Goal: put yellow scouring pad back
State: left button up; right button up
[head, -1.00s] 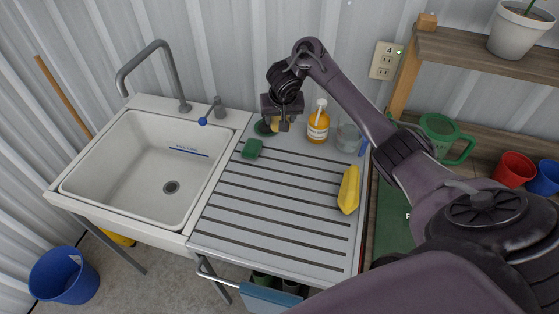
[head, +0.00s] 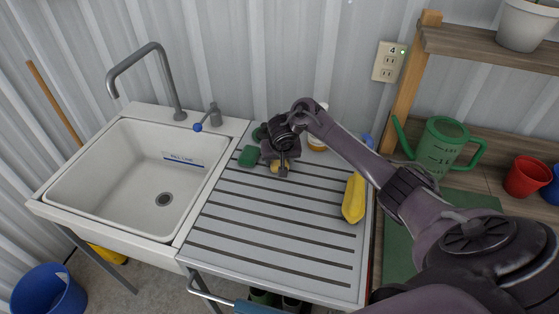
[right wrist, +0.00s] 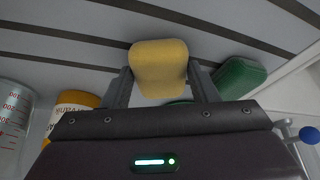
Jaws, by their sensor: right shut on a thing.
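The yellow scouring pad (right wrist: 160,68) is between the two fingers of my right gripper (right wrist: 163,85), which is shut on it, in the right wrist view. In the head view my right gripper (head: 279,167) is low over the back of the ribbed drainboard (head: 262,226), and only a bit of the pad (head: 274,166) shows. I cannot tell whether the pad touches the board. A green pad (head: 249,156) lies just left of the gripper; it also shows in the right wrist view (right wrist: 240,78). A round green thing (head: 259,133) is partly hidden behind the gripper. My left gripper is out of view.
An orange bottle (right wrist: 75,103) and a clear measuring beaker (right wrist: 14,118) stand close by. A white sink (head: 125,185) with a tap is on the left. A long yellow object (head: 354,198) lies at the drainboard's right edge. The front of the board is clear.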

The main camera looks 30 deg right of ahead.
jog(key=o, duration=0.9)
jog(key=shift+f, duration=0.1)
jog(key=shift+o, duration=0.2)
jog(key=shift+r, duration=0.2)
jog(key=p+v, duration=0.2)
jog(key=v, duration=0.4)
jog(key=shift+r, duration=0.25)
jog(key=p+v, duration=0.4)
jog(key=v, duration=0.1)
jog(key=shift+s+a+r+p, duration=0.1)
jog(key=shift+s+r+p, duration=0.1)
jog(key=shift+p, duration=0.15)
